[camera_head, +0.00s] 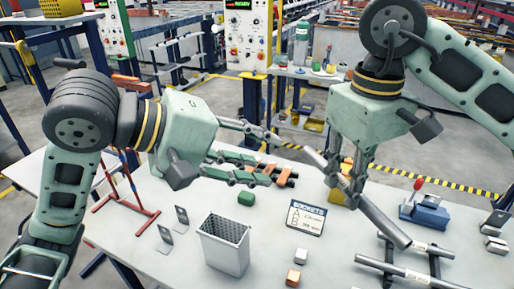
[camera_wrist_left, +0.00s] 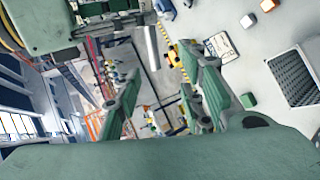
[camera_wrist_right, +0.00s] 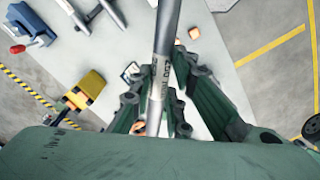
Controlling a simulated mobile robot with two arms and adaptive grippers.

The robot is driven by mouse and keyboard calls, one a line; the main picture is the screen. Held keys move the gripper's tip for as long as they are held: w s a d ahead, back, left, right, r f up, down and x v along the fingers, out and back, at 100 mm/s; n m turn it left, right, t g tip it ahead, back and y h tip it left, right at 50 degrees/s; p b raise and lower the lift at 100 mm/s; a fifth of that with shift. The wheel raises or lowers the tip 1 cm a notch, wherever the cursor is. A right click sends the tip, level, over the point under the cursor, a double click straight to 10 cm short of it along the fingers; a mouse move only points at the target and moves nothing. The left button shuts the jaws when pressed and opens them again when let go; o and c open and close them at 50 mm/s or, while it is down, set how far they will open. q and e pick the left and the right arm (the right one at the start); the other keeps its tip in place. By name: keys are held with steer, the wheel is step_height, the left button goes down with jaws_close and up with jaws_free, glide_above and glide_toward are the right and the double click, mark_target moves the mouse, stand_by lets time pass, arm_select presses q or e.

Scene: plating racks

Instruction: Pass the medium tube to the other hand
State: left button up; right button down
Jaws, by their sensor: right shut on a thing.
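A grey metal tube (camera_head: 384,222) with a pale printed label (camera_wrist_right: 161,78) is held slantwise above the table by my right gripper (camera_head: 347,190). In the right wrist view the tube (camera_wrist_right: 167,30) runs between the two fingers, which are shut on it. One end points up-left toward my left gripper (camera_head: 280,157), the other down-right toward a rack. My left gripper is open and empty, its fingers spread apart, a little left of the tube's upper end and apart from it. In the left wrist view the space between its fingers (camera_wrist_left: 160,105) is empty.
A black rack (camera_head: 388,250) holds other tubes (camera_head: 392,268) at the right front. A grey perforated bin (camera_head: 224,250), a sign (camera_head: 306,217), a green block (camera_head: 246,198) and small blocks (camera_head: 293,278) stand on the white table. A red stand (camera_head: 126,205) is at left.

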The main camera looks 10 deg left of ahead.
arm_select(q)
steer(key=x, duration=1.1)
steer(key=shift+w+d, duration=0.35)
steer(key=c, duration=0.7)
steer(key=shift+f, duration=0.1)
jaws_close()
arm_select(e)
steer(key=shift+r, duration=0.1)
steer(key=c, duration=1.8)
jaws_free()
steer(key=shift+d, duration=0.1)
steer(key=shift+c, duration=0.2)
steer(key=shift+o, duration=1.3)
